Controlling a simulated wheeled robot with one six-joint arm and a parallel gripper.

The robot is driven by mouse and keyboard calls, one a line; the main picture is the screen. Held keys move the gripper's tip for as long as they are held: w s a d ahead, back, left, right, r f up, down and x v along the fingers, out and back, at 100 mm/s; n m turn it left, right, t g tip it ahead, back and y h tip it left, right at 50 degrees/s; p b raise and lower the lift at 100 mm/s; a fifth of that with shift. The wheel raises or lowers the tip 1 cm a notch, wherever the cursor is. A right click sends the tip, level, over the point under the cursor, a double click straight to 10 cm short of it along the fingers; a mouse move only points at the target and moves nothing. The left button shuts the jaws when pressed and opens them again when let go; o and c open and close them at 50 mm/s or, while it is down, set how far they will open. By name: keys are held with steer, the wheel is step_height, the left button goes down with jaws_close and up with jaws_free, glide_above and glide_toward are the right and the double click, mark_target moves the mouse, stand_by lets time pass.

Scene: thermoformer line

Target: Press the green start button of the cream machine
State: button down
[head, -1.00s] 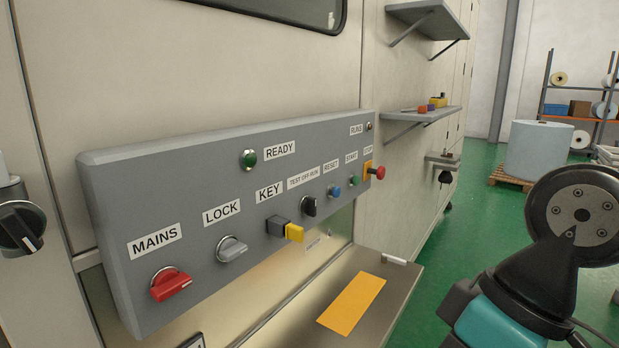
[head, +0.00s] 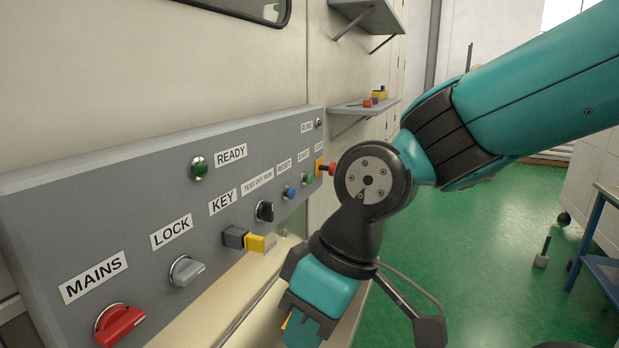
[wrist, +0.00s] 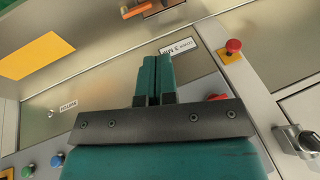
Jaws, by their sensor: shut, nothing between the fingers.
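The cream machine (head: 130,80) carries a sloping grey control panel (head: 120,190) in the head view. Its small green start button (head: 307,179), under a START label, is near the panel's right end, between the blue reset button (head: 289,192) and the red stop button (head: 331,169). In the wrist view a green button (wrist: 27,172) and a blue one (wrist: 57,160) show at lower left. My gripper (wrist: 155,60) is shut and empty, pointing away from these buttons' corner. In the head view it hangs in front of and below the panel, apart from the start button; its fingertips are not clear there.
A green READY lamp (head: 199,168), yellow key (head: 254,243), grey LOCK knob (head: 186,270) and red MAINS knob (head: 119,325) share the panel. A shelf (head: 365,107) juts out beyond it. Green floor (head: 480,250) is open at right, with a blue-legged table (head: 590,265).

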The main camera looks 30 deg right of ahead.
steer(key=w+d+r+t+p, duration=0.1)
steer(key=w+d+t+p, duration=0.2)
steer(key=w, duration=0.7)
steer(key=m+t+h+p, duration=0.2)
steer(key=t+h+p, duration=0.15)
steer(key=t, duration=0.55)
glide_toward(310, 179)
step_height(310, 179, down, 5)
steer(key=s+a, duration=0.1)
steer(key=s, duration=0.1)
steer(key=d+t+h+p, duration=0.1)
steer(key=d+h, duration=0.1)
steer(key=d, duration=0.6)
steer(key=shift+w+d+m+t, duration=0.3)
steer(key=shift+w+t, duration=0.1)
steer(key=shift+w, duration=0.05)
steer(key=shift+h, duration=0.25)
steer(key=w+a+p, duration=0.5)
steer(key=w+p, duration=0.2)
steer(key=p, duration=0.5)
steer(key=shift+a+p, duration=0.25)
steer(key=shift+p, duration=0.1)
